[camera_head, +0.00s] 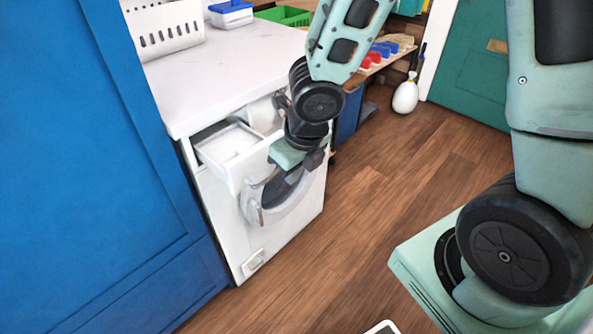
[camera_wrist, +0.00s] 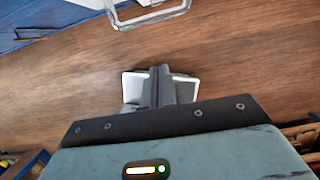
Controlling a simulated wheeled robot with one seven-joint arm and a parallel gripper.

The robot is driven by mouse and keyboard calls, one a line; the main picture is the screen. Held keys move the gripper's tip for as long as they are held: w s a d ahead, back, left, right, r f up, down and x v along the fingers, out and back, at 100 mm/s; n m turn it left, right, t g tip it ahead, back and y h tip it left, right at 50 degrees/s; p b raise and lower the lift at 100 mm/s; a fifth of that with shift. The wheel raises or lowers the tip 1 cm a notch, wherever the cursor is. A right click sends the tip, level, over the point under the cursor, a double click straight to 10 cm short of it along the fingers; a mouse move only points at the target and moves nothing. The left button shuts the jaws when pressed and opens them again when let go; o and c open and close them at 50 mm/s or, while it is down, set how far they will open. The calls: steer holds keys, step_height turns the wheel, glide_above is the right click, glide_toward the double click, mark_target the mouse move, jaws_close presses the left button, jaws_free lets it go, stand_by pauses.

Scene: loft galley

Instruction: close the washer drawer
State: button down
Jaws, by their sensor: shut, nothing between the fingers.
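The washer (camera_head: 233,217) is white and stands under a pale countertop in the head view. Its drawer (camera_head: 228,148) is at the top left of the front, pulled out, with its open top showing. The round door (camera_head: 262,200) is below it, partly hidden by my arm. My gripper (camera_head: 308,160) is in front of the washer, right of the drawer and apart from it. In the wrist view my gripper (camera_wrist: 160,76) has its dark fingers together and empty over the floor. A grey rounded rim and white surface show at that view's top edge.
A tall blue panel (camera_head: 85,160) stands left of the washer. A white basket (camera_head: 163,28) sits on the countertop (camera_head: 225,60).

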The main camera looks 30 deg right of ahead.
steer(key=shift+w+a+f+b, duration=0.1)
steer(key=shift+w+a+f, duration=0.15)
steer(key=shift+w+f, duration=0.4)
steer(key=shift+w+a+f+b, duration=0.1)
steer(key=shift+w+a+f, duration=0.1)
steer(key=shift+w+f, duration=0.45)
steer(key=shift+w+a+f+b, duration=0.1)
steer(key=shift+w+a+f, duration=0.25)
steer(key=shift+w, duration=0.5)
steer(key=shift+d, duration=0.1)
